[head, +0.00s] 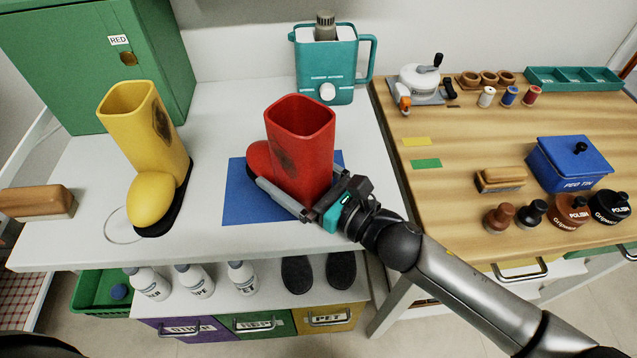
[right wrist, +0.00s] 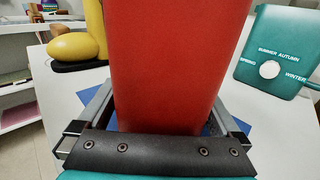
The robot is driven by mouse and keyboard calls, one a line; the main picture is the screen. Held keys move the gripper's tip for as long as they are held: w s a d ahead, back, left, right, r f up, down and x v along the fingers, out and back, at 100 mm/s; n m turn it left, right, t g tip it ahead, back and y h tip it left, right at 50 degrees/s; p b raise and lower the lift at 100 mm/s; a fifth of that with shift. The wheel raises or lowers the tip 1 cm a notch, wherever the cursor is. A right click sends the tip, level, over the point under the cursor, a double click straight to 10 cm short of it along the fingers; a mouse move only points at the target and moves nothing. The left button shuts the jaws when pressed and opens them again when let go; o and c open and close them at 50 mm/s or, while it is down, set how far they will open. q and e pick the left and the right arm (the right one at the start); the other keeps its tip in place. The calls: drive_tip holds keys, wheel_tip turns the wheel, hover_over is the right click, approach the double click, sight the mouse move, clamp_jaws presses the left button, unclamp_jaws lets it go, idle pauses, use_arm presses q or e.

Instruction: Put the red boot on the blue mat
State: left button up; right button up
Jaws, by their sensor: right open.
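The red boot (head: 303,150) stands upright on the blue mat (head: 240,200) on the white table, with a dark smudge on its side. The mat shows to the left and front of the boot and a little behind it. My right gripper (head: 292,190) is open, with its fingers low on either side of the boot shaft. In the right wrist view the red boot (right wrist: 175,65) fills the middle between the two spread fingers, and a bit of blue mat (right wrist: 100,97) shows beside it. My left gripper is not in view.
A yellow boot (head: 150,160) stands to the left, near a brush (head: 38,200). A teal jug-like container (head: 328,65) stands behind. A green cabinet (head: 60,60) is back left. The wooden counter (head: 440,190) on the right holds a blue tin (head: 572,165) and polish jars (head: 568,212).

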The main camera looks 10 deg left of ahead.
sight(323, 194)
drive_tip(key=v, duration=1)
drive_tip(key=shift+s+d, duration=0.1)
drive_tip(key=shift+d, duration=0.15)
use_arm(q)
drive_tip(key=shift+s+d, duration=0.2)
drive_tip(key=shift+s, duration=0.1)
use_arm(e)
drive_tip(key=shift+s+d, duration=0.4)
drive_tip(key=shift+d, duration=0.2)
